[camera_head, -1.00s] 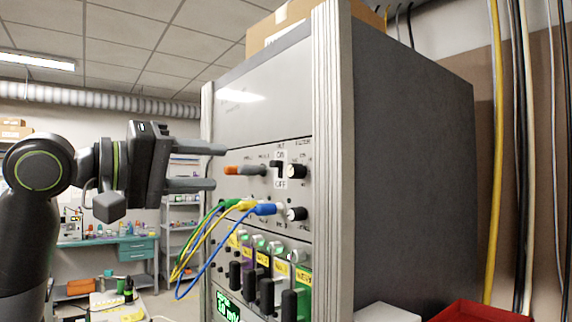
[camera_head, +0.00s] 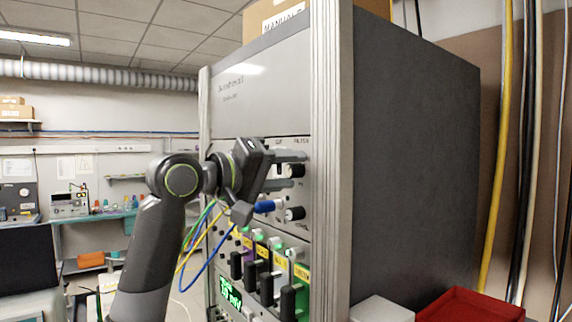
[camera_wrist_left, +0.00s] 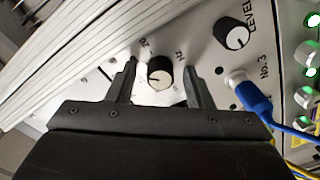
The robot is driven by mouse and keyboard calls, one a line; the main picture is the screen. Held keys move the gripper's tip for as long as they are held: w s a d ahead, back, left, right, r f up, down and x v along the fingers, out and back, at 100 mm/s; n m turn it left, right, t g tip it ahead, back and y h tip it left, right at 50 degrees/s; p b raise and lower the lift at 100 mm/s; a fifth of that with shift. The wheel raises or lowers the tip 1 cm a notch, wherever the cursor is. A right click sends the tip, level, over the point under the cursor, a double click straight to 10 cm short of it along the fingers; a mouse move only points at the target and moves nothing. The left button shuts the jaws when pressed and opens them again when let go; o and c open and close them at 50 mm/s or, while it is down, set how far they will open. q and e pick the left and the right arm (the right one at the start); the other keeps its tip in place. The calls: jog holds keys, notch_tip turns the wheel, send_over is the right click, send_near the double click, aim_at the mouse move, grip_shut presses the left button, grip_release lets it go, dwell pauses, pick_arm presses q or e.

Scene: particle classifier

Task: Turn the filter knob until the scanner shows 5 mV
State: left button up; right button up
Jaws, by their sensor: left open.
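The filter knob (camera_head: 297,171), black with a pale face, sits on the upper right of the rack panel, below the FILTER label. In the left wrist view the knob (camera_wrist_left: 159,72) stands between the two fingers of my left gripper (camera_wrist_left: 159,84), with gaps on both sides. In the head view my left gripper (camera_head: 291,170) reaches to the panel from the left, its fingers above and below the knob. It is open. The scanner display (camera_head: 230,297) glows green at the lower left; it reads in mV, but its number is too blurred to tell.
A second knob (camera_head: 295,213), by LEVEL in the wrist view, sits just below. A blue plug (camera_head: 266,206) with its cable is close to my gripper. Several black sliders (camera_head: 266,287) stand out lower down. A red tray (camera_head: 470,306) is at the lower right.

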pick_arm(q)
jog(key=shift+a, duration=0.1)
jog(key=shift+c, duration=0.5)
jog(key=c, duration=0.9)
pick_arm(e)
jog(key=shift+s, duration=0.1)
pick_arm(q)
jog(key=shift+m, duration=0.4)
pick_arm(e)
jog(key=shift+f, duration=0.15)
pick_arm(q)
jog(key=m+b, duration=0.1)
jog(key=m, duration=0.1)
jog(key=shift+f+m, duration=0.1)
jog(key=shift+m, duration=0.2)
jog(key=m+b, duration=0.1)
jog(key=m, duration=0.3)
jog(key=shift+m+b, duration=0.4)
jog(key=shift+m, duration=0.4)
pick_arm(e)
notch_tip(320, 180, down, 2)
jog(key=shift+a+f, duration=0.1)
jog(key=shift+f, duration=0.1)
